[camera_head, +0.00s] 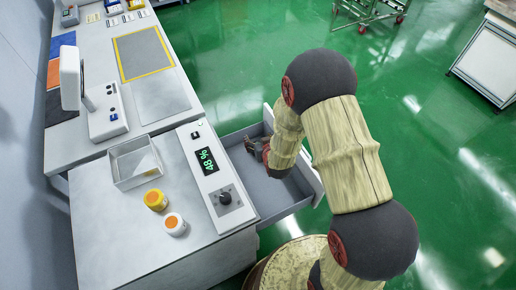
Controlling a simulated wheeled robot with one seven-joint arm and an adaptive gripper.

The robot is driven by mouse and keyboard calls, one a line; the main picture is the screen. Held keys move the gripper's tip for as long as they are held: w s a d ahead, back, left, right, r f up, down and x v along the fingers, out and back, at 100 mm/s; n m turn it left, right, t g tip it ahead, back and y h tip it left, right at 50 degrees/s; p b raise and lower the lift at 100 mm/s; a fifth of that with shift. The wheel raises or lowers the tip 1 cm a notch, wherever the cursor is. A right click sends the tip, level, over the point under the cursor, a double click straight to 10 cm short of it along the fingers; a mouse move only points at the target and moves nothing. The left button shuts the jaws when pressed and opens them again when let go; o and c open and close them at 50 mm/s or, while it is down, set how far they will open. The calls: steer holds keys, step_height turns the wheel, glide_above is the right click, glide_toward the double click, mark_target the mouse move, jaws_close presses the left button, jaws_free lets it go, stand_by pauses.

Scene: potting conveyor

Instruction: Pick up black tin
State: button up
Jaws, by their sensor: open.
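No black tin can be made out in this view. My gripper (253,147) is small and partly hidden by my own arm. It is open and hangs over the far end of an open grey drawer (270,205) below the worktop's right side. Part of the drawer's inside is hidden behind my arm and gripper. I cannot tell whether anything lies between the fingers.
A clear tray (134,162), a yellow jar (156,200) and an orange-lidded white jar (174,224) stand on the white worktop (115,235). A control panel (215,178) reading 48 % edges the drawer side. Green floor (440,140) is open to the right.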

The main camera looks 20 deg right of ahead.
steer(key=shift+t, duration=0.5)
steer(key=s+f, duration=0.1)
steer(key=f, duration=0.1)
steer(key=s+f, duration=0.1)
steer(key=f, duration=0.3)
steer(key=shift+s+f, duration=0.3)
steer(key=shift+s, duration=0.1)
steer(key=shift+w+f, duration=0.1)
steer(key=shift+f, duration=0.1)
steer(key=shift+b+x, duration=0.35)
steer(key=shift+x, duration=0.85)
steer(key=w+f, duration=0.1)
steer(key=w+b, duration=0.1)
steer(key=w+f+b, duration=0.1)
steer(key=shift+d+f, duration=0.25)
steer(key=shift+f, duration=0.1)
steer(key=shift+w+f, duration=0.2)
steer(key=shift+w, duration=0.3)
steer(key=shift+r, duration=0.1)
steer(key=shift+c, duration=0.6)
steer(key=c, duration=1.1)
steer(key=shift+c, duration=0.6)
